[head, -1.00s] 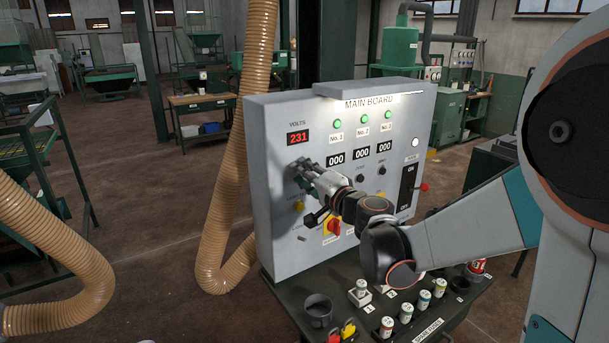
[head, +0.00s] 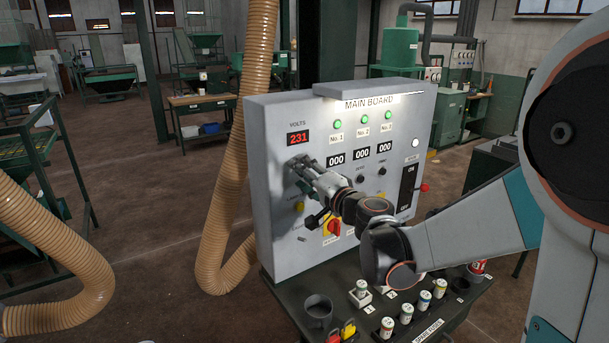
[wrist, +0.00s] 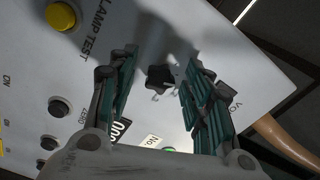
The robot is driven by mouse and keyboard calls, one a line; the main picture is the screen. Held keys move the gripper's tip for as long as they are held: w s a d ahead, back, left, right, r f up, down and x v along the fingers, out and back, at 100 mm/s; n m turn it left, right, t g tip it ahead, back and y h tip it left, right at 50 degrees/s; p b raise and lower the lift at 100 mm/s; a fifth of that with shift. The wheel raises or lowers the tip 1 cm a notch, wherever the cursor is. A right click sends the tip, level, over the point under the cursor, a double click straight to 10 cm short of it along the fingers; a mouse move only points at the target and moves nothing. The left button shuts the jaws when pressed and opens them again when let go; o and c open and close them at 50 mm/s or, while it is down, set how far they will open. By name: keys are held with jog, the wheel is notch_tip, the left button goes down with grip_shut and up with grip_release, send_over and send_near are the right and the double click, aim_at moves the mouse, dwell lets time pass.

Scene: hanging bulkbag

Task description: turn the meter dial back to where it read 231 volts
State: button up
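The meter dial is a small black lobed knob (wrist: 159,79) on the grey panel face. In the wrist view it lies between my two spread fingers, with a gap on each side. My gripper (wrist: 161,60) is open and empty, close to the panel. In the head view my gripper (head: 297,163) is at the panel's left part, just below the red volts display (head: 298,138), and hides the dial. The display reads 231.
The main board cabinet (head: 268,225) carries a red rotary switch (head: 333,227), a yellow button (wrist: 60,16) and several black knobs. Below it, a bench holds a dark cup (head: 318,310) and several fuses. A tan hose (head: 228,200) runs close by on the left.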

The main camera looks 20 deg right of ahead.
jog(key=v, duration=1.2)
